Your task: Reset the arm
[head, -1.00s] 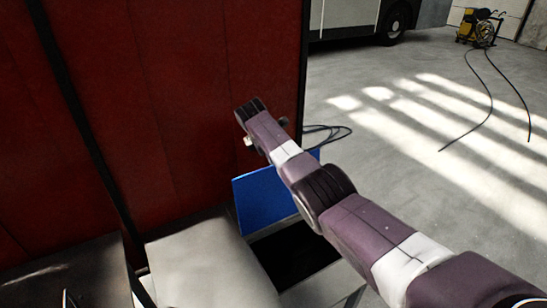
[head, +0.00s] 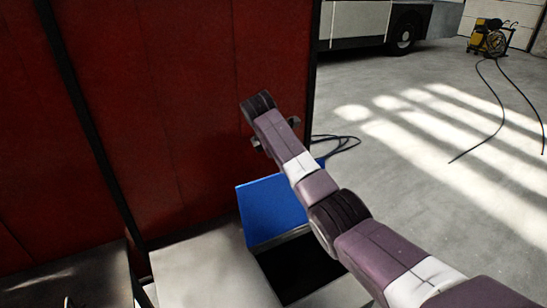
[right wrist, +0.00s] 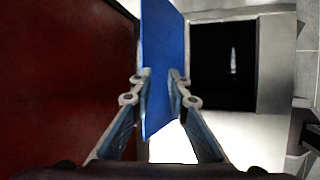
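My right arm (head: 385,255) reaches in from the lower right of the head view, purple with white bands and dark joints. Its far end is in front of the red padded partition, above and beyond a blue raised panel. In the right wrist view my right gripper (right wrist: 158,80) has its two fingers apart, with nothing clearly gripped. The blue panel (right wrist: 160,50) shows in the gap beyond the fingers; whether they touch it I cannot tell. It also shows in the head view (head: 270,212). My left arm and gripper are not in view.
The red partition (head: 180,110) fills the left. A box with a dark opening (head: 298,265) is beside the blue panel, with a light grey surface (head: 205,275) to its left. A black cable (head: 340,145) lies on the floor. The open floor (head: 400,170) at right is sunlit.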

